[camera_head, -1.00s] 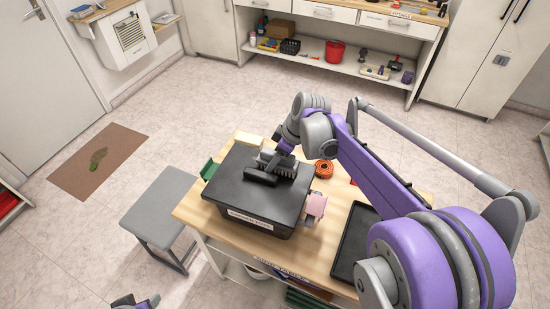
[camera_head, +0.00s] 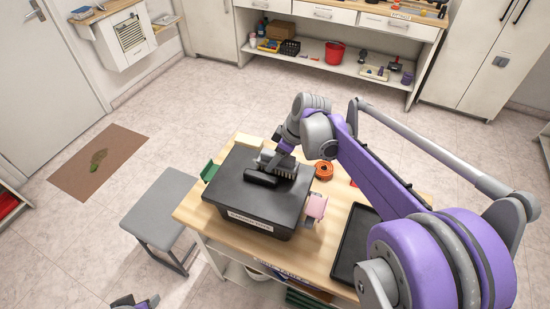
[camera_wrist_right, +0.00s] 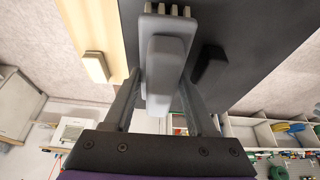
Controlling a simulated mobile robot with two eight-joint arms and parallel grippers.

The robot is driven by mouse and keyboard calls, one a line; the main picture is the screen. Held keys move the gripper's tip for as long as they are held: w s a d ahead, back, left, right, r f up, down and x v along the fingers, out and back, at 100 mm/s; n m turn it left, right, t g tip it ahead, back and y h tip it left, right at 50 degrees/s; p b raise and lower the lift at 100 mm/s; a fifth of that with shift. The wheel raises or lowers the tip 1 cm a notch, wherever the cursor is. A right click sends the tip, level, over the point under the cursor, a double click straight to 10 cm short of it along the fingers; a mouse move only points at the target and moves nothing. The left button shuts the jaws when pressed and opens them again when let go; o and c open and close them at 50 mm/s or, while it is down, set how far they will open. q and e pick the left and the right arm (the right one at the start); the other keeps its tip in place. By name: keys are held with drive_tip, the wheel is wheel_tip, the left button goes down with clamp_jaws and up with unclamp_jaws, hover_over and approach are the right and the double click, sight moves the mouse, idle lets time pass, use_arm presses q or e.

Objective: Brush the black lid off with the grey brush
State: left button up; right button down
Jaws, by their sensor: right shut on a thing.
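The black lid (camera_head: 240,190) lies flat on top of the black box on the wooden workbench. It also fills much of the upper right of the right wrist view (camera_wrist_right: 250,60). My right gripper (camera_head: 272,162) is over the lid's far right part. In the right wrist view, my right gripper (camera_wrist_right: 158,95) is shut on the grey brush (camera_wrist_right: 165,60), its two fingers on either side of it. The brush's pale bristle tufts point at the lid; whether they touch it I cannot tell. A black handle (camera_head: 261,178) stands on the lid beside the brush. Part of my left gripper (camera_head: 135,302) shows at the bottom edge.
A pink cloth-like thing (camera_head: 316,206) sits at the box's right side. An orange ring-shaped thing (camera_head: 324,170) and a black tray (camera_head: 352,243) are on the workbench (camera_head: 192,214). A grey stool (camera_head: 160,205) stands left of the bench.

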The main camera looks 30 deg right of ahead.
drive_tip(key=shift+a, duration=0.1)
drive_tip(key=shift+w+a, duration=0.75)
drive_tip(key=shift+w, duration=0.15)
drive_tip(key=shift+s+d+f, duration=0.15)
drive_tip(key=shift+s+d, duration=0.65)
drive_tip(key=shift+s, duration=0.2)
drive_tip(key=shift+w+a, duration=0.4)
drive_tip(key=shift+w, duration=0.1)
drive_tip(key=shift+w+a, duration=0.35)
drive_tip(key=shift+w, duration=0.1)
drive_tip(key=shift+s+d+r, duration=0.2)
drive_tip(key=shift+s+d, duration=0.6)
drive_tip(key=shift+s, duration=0.05)
drive_tip(key=shift+w+a+f, duration=0.15)
drive_tip(key=shift+w+a, duration=0.7)
drive_tip(key=shift+s+d, duration=0.85)
drive_tip(key=shift+s, duration=0.05)
